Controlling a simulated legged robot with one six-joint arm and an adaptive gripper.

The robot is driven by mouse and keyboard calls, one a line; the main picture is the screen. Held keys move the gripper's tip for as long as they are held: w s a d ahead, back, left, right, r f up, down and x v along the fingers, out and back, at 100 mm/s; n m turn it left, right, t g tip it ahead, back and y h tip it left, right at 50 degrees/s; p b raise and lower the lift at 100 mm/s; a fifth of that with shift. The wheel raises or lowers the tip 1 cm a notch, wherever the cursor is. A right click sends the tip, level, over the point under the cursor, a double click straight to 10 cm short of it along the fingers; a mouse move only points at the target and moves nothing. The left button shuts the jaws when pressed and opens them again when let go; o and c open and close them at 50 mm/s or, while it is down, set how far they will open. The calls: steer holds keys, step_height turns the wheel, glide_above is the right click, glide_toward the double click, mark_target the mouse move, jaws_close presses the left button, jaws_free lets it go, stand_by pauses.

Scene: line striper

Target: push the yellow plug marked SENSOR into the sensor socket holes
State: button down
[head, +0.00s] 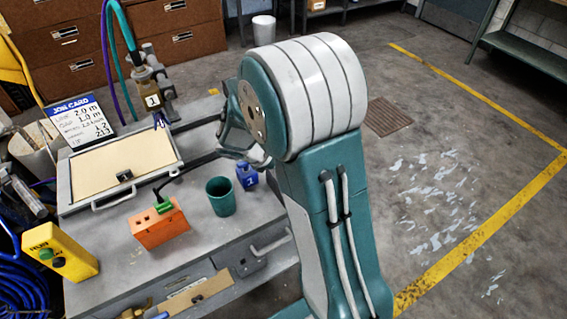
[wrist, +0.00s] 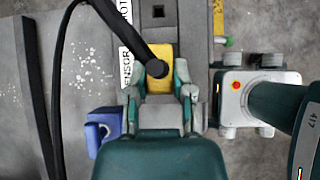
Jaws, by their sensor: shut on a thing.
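In the wrist view my gripper (wrist: 160,88) is shut on the yellow plug (wrist: 159,84), one finger on each side. A thick black cable runs from the plug's top toward the upper left. The plug is over a grey panel (wrist: 189,30), beside a white label (wrist: 126,66) whose visible letters read like SENSOR. The plug and fingers cover the place beside this label, so the sensor socket holes are hidden. I cannot tell whether the plug is seated or above the panel. In the head view my arm hides the plug and most of the gripper.
A blue block (wrist: 104,130) sits left of the gripper in the wrist view. In the head view a green cup (head: 220,197), an orange box (head: 159,227) and a framed tan panel (head: 124,165) stand on the grey bench. A yellow button box (head: 58,252) is at left.

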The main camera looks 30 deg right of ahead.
steer(key=shift+f, duration=0.55)
steer(key=shift+c, duration=2.1)
jaws_free()
steer(key=o, duration=0.3)
steer(key=shift+v, duration=3.5)
